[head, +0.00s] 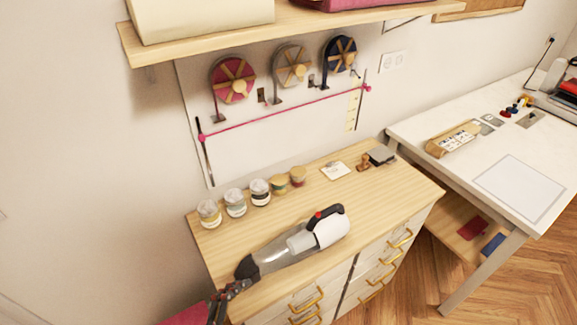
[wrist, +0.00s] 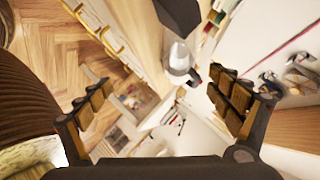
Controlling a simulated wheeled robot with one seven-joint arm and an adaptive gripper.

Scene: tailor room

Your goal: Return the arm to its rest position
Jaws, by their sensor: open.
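My gripper (head: 228,293) shows at the lower edge of the head view, near the front left of the wooden dresser top (head: 330,205). In the wrist view its two padded fingers (wrist: 163,100) stand wide apart with nothing between them. A handheld vacuum (head: 320,232), white and grey with a dark nozzle, lies on the dresser. Its nozzle end is close to my gripper in the head view; whether they touch is unclear. The vacuum (wrist: 178,58) also shows beyond the fingers in the wrist view.
Several small jars (head: 235,202) line the back of the dresser. A wooden shelf (head: 290,30) hangs above, over ribbon reels (head: 291,66). A white table (head: 420,135) stands at right. Wooden floor (head: 400,290) is open in front of the dresser at the lower right.

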